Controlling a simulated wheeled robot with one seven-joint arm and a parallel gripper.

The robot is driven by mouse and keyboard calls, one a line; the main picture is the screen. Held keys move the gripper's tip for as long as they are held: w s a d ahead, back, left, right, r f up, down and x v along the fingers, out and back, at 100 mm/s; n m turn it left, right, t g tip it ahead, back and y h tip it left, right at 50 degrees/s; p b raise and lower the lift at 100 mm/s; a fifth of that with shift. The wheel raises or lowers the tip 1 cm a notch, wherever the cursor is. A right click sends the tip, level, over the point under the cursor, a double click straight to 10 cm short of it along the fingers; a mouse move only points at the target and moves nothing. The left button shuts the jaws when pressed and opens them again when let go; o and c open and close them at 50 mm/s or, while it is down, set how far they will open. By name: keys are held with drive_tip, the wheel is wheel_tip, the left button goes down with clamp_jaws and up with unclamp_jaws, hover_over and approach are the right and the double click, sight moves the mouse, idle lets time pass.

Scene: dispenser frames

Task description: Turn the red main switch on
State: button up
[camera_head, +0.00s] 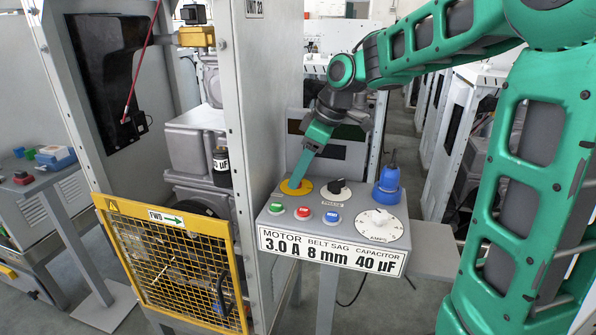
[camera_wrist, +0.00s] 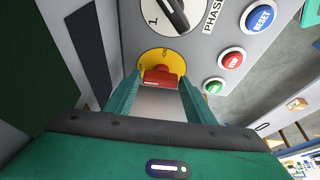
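The red main switch (camera_wrist: 161,77) is a red handle on a round yellow plate (camera_wrist: 150,62). In the wrist view it sits between the two green fingers of my gripper (camera_wrist: 160,88), one finger close on each side. Whether the fingers press on it or only stand around it I cannot tell. In the head view my gripper (camera_head: 297,181) points down onto the yellow plate (camera_head: 286,187) at the left back of the grey control box (camera_head: 340,205). The red handle is hidden there behind the finger. The handle's exact angle is unclear.
Beside the switch are a black PHASE selector (camera_head: 336,187), a blue connector (camera_head: 388,180), a white AMPS dial (camera_head: 379,224), and green (camera_head: 276,208), red (camera_head: 303,212) and blue RESET (camera_head: 331,217) buttons. A tall cabinet with a yellow mesh guard (camera_head: 172,260) stands close on the left.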

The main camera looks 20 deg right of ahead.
drive_tip(key=c, duration=0.6)
drive_tip(key=shift+o, duration=0.2)
drive_tip(key=shift+m, duration=0.3)
drive_tip(key=m+t+h, duration=0.1)
drive_tip(key=m, duration=0.2)
drive_tip(key=shift+s+a+m, duration=0.1)
drive_tip(key=shift+a+m, duration=0.05)
drive_tip(key=shift+m, duration=0.15)
drive_tip(key=m+h, duration=0.1)
drive_tip(key=m, duration=0.2)
drive_tip(key=shift+a+r+m+t, duration=0.1)
drive_tip(key=shift+a+m+t, duration=0.05)
drive_tip(key=shift+m+t, duration=0.25)
drive_tip(key=m+h, duration=0.1)
drive_tip(key=m, duration=0.2)
drive_tip(key=m+h, duration=0.1)
drive_tip(key=m, duration=0.1)
drive_tip(key=shift+a+h, duration=0.3)
drive_tip(key=shift+a, duration=0.05)
drive_tip(key=shift+a+m+g+h, duration=0.15)
drive_tip(key=shift+m+h, duration=0.25)
drive_tip(key=shift+m, duration=0.8)
drive_tip(key=shift+m+g+h, duration=0.15)
drive_tip(key=shift+m+h, duration=0.25)
drive_tip(key=shift+m, duration=0.8)
